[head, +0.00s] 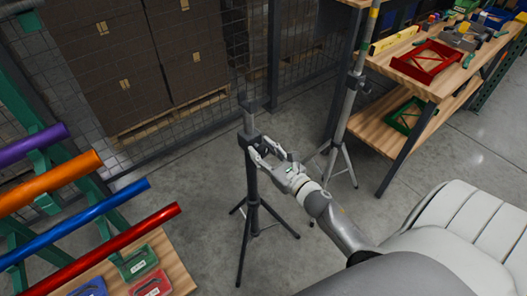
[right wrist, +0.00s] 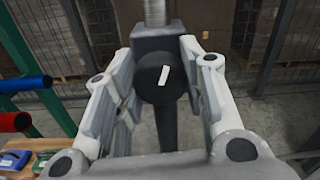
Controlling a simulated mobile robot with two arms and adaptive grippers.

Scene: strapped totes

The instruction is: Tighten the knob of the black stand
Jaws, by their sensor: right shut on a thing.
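The black stand (head: 252,185) is an upright tripod on the floor in the middle of the head view, with a grey inner pole rising from its collar. Its knob (right wrist: 160,80) is round and black with a white mark that leans slightly from vertical, facing the right wrist camera below the collar block. My right gripper (head: 259,149) reaches the stand's collar from the right. In the right wrist view its fingers (right wrist: 158,72) stand on both sides of the knob, shut on it. In the head view the fingers hide most of the knob. My left gripper is not in view.
A grey stand (head: 345,125) is just right of my right gripper. Coloured tubes (head: 75,215) on a green rack fill the left. Stacked boxes (head: 115,75) and a mesh fence are behind.

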